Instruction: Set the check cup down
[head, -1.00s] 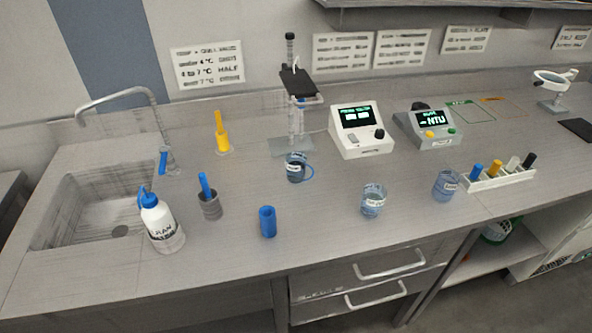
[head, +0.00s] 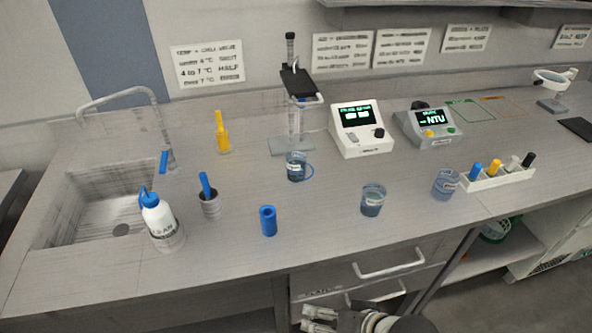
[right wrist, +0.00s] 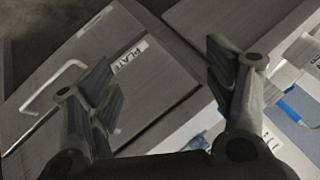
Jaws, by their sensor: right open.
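My right gripper (head: 307,319) is at the bottom edge of the head view, in front of the drawers and below the bench top. In the right wrist view its fingers (right wrist: 165,72) are apart with nothing between them. My left gripper is not in view.
A blue cylinder (head: 268,221), a grey pot with a blue stick (head: 209,199) and a wash bottle (head: 160,221) stand left, near the sink (head: 75,232). Two meters (head: 362,139) (head: 428,128) and a tube rack (head: 498,178) stand behind and right. Drawer handles (head: 390,265) jut out.

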